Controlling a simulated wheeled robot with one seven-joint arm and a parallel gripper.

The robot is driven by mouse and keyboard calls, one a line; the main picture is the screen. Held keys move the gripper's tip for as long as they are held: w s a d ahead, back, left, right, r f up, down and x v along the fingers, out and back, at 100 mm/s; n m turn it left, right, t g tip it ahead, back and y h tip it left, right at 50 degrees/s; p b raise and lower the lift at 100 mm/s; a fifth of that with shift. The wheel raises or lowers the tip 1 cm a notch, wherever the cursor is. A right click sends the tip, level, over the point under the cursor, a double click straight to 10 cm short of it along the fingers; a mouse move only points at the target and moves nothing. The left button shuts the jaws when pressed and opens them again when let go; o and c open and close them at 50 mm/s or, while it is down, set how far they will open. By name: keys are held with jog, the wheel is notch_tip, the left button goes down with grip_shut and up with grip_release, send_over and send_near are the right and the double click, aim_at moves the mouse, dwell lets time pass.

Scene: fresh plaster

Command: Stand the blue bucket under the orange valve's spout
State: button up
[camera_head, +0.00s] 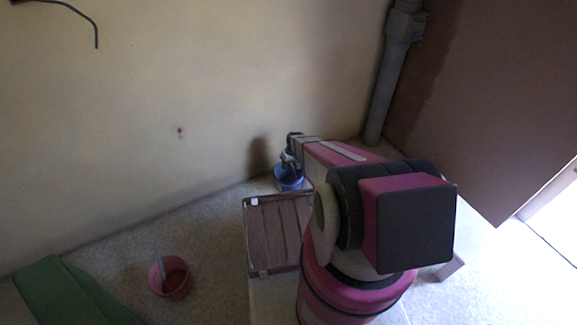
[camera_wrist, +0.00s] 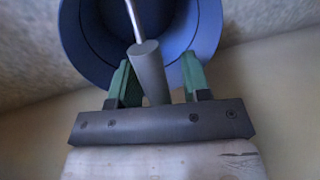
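The blue bucket (camera_head: 289,182) is by the foot of the wall, partly hidden behind my arm in the head view. In the wrist view the bucket (camera_wrist: 205,30) fills the top, with its thin metal bail and grey handle grip (camera_wrist: 152,75). My gripper (camera_wrist: 158,72) has its green fingers apart on either side of the grey grip, with a gap at the right finger. In the head view my gripper (camera_head: 291,155) is just above the bucket. I cannot tell whether the bucket rests on the floor. No orange valve or spout is visible.
A red bucket (camera_head: 170,279) stands on the pale floor at lower left, near a green object (camera_head: 62,292). A slatted brown crate (camera_head: 247,232) is beside my arm. A grey pipe (camera_head: 388,80) runs down the wall corner. The floor between red bucket and wall is clear.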

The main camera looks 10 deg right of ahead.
notch_tip(320, 180, up, 12)
jog(key=d, duration=0.2)
jog(key=s+r+m+h, duration=0.1)
jog(key=s+r, duration=0.9)
jog(key=r, duration=0.3)
jog(key=s+a+r+m+h, duration=0.1)
jog(key=s+r+m, duration=0.1)
jog(key=s+r, duration=0.9)
notch_tip(320, 180, up, 3)
jog(key=shift+s+a+f+m+t, duration=0.1)
jog(key=shift+s+a+m+t, duration=0.15)
jog(key=shift+m+t, duration=0.05)
jog(key=shift+c, duration=0.3)
